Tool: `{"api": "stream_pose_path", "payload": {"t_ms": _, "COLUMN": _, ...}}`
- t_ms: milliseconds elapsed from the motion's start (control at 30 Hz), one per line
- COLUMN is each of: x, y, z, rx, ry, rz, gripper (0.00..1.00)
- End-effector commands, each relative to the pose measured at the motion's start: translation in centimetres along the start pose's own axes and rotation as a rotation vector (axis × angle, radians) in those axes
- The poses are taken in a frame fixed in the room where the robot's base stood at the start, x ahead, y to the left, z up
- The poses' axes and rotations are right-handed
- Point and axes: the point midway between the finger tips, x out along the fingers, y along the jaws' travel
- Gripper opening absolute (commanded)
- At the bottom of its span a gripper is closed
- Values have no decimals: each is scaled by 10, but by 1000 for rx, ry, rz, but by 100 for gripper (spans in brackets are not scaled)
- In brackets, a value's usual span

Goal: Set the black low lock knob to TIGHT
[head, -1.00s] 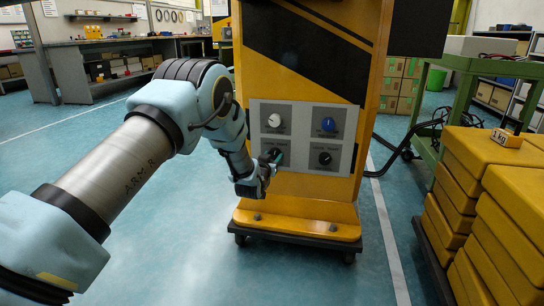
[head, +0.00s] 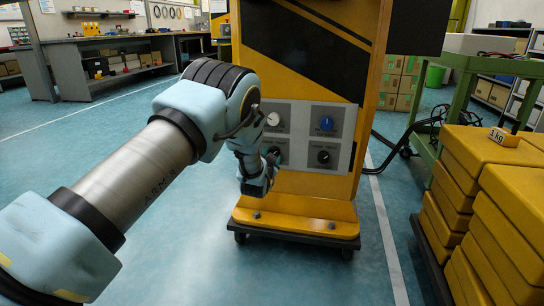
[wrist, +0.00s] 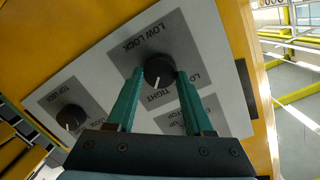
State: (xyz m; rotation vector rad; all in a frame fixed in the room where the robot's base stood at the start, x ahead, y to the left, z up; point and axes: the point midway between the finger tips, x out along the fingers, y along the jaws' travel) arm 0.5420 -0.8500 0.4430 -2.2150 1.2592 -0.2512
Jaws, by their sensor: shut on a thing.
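The black low lock knob (wrist: 158,70) is on a grey plate lettered LOW LOCK in the wrist view. Its white pointer line faces down in the picture, toward the word TIGHT. The green fingers of my gripper (wrist: 159,76) stand on either side of the knob and are shut on it. In the head view my gripper (head: 274,158) is at the lower left knob of the light grey panel (head: 345,158), and it hides most of that knob.
The panel also carries a white knob (head: 273,119), a blue knob (head: 326,123) and another black knob (head: 323,157). It is on a yellow wheeled cabinet (head: 298,203). Stacked yellow blocks (head: 510,215) and a green cart (head: 470,65) stand at the right.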

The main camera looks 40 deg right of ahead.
Motion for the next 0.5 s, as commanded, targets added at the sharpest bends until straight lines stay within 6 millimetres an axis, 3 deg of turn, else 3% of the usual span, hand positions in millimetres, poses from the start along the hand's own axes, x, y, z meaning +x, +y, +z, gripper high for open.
{"api": "stream_pose_path", "payload": {"t_ms": 367, "x": 0, "y": 0, "z": 0, "rx": 6, "ry": 0, "rz": 0, "gripper": 0}}
{"api": "stream_pose_path", "payload": {"t_ms": 400, "x": 0, "y": 0, "z": 0, "rx": 6, "ry": 0, "rz": 0, "gripper": 55}}
{"api": "stream_pose_path", "payload": {"t_ms": 500, "x": 0, "y": 0, "z": 0, "rx": 5, "ry": 0, "rz": 0, "gripper": 66}}
